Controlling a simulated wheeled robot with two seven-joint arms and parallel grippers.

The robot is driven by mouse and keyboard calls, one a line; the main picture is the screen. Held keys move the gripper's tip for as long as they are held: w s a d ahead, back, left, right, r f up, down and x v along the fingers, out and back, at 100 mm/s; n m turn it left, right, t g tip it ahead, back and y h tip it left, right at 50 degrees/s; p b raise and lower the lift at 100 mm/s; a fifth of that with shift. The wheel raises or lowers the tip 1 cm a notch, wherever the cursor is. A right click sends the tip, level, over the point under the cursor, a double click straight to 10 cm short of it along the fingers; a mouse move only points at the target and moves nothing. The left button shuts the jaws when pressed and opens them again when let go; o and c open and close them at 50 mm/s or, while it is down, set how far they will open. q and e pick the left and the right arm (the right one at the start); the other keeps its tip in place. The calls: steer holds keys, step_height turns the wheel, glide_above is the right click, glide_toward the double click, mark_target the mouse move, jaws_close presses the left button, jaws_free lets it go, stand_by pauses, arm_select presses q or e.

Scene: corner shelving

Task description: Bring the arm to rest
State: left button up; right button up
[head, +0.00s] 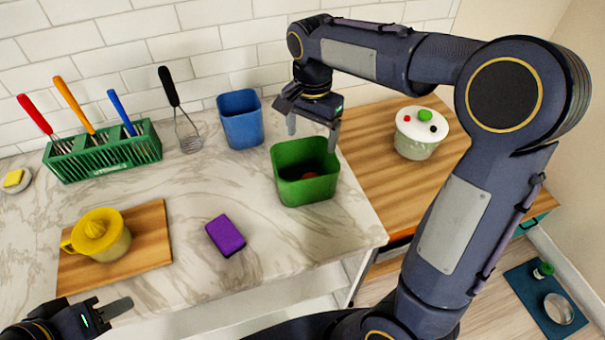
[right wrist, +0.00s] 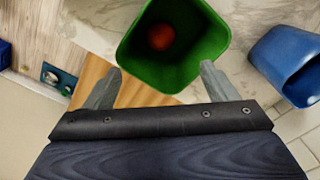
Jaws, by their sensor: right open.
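My right gripper (head: 314,124) is open and empty above the back part of the green bin (head: 305,188). In the right wrist view, its two fingers (right wrist: 158,88) are spread apart, with the green bin (right wrist: 200,75) just beyond them. A reddish round thing (head: 309,175) lies inside the green bin and also shows in the right wrist view (right wrist: 160,37). My left gripper (head: 105,310) is at the lower left corner of the head view, in front of the counter. One finger shows clearly, and I cannot tell its opening.
A blue bin (head: 241,118) stands behind the green one. A purple block (head: 226,235), a yellow juicer (head: 100,235) on a board (head: 153,245) and a green utensil rack (head: 103,153) are on the marble counter. A lidded white pot (head: 418,143) is on the wooden counter at right.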

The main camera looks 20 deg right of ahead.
steer(key=shift+r, duration=0.75)
steer(key=s+f+n+t+y, duration=0.1)
steer(key=s+n, duration=0.3)
steer(key=s, duration=0.7)
steer(key=s+a+f+n+t+y, duration=0.1)
steer(key=s+n+t, duration=0.3)
steer(key=s, duration=0.7)
steer(key=shift+f+n+t+y, duration=0.3)
steer(key=shift+f+n+y, duration=0.35)
steer(key=shift+y, duration=0.25)
steer(key=shift+s, duration=0.1)
